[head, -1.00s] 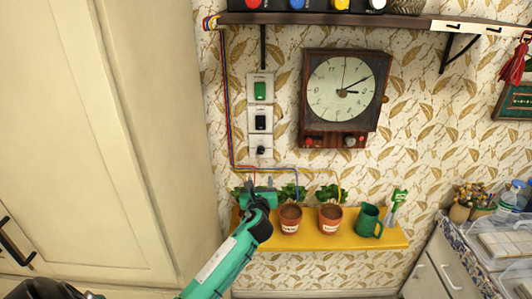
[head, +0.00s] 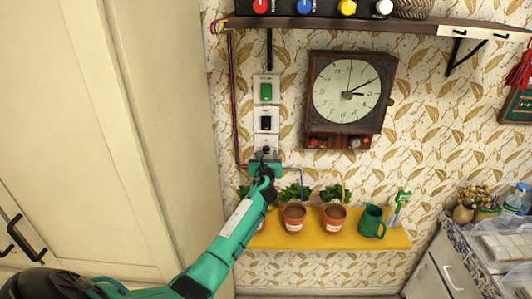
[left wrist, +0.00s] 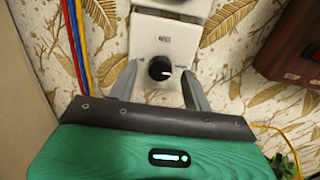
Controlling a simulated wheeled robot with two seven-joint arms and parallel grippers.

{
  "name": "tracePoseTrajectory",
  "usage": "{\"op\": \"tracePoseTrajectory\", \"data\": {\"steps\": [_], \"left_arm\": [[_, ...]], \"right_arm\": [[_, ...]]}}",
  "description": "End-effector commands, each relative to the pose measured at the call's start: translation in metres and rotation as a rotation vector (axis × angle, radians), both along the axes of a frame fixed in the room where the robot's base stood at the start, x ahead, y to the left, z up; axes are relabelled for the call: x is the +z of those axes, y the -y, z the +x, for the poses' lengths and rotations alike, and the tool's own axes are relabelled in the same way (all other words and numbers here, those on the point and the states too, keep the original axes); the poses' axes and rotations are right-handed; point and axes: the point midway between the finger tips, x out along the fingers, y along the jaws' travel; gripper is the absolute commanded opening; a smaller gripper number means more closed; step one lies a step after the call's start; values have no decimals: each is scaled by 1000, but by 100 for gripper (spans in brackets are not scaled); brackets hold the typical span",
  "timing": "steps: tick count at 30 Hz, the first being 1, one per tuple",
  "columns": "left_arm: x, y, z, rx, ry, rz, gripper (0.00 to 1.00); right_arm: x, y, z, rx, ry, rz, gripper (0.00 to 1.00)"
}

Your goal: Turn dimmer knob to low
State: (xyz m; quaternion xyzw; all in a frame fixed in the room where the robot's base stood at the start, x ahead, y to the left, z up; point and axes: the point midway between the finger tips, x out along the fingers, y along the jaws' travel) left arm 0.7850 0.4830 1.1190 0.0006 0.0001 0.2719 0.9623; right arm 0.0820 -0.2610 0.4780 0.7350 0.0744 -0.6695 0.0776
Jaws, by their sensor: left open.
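The dimmer knob (left wrist: 159,68) is a round black knob with a pale pointer mark, on a white wall plate (left wrist: 160,27). In the left wrist view its mark points to the right. In the head view the knob (head: 266,150) is the lowest of a column of wall switches, just above my gripper. My left gripper (left wrist: 160,82) is open, its two grey fingers on either side of the knob. I cannot tell whether they touch it. The left gripper also shows in the head view (head: 265,158), at the wall. My right gripper is not in view.
A green switch (head: 266,91) and a black switch (head: 266,123) sit above the knob. Coloured wires (left wrist: 78,40) run down to the left. A wall clock (head: 349,95) hangs to the right. A yellow shelf (head: 300,242) with pots (head: 294,217) and a green mug (head: 371,221) is below.

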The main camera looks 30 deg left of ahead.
Motion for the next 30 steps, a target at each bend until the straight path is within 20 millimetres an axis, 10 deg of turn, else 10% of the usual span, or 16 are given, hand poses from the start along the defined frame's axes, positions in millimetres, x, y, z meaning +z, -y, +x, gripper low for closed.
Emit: {"op": "tracePoseTrajectory", "data": {"steps": [16,23,30], "left_arm": [[0,-9,15,-1,0,-1,50],[0,-9,15,-1,0,-1,9],[-1,-9,15,-1,6,-10,6]], "right_arm": [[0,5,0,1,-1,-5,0],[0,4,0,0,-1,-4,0],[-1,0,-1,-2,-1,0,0]]}}
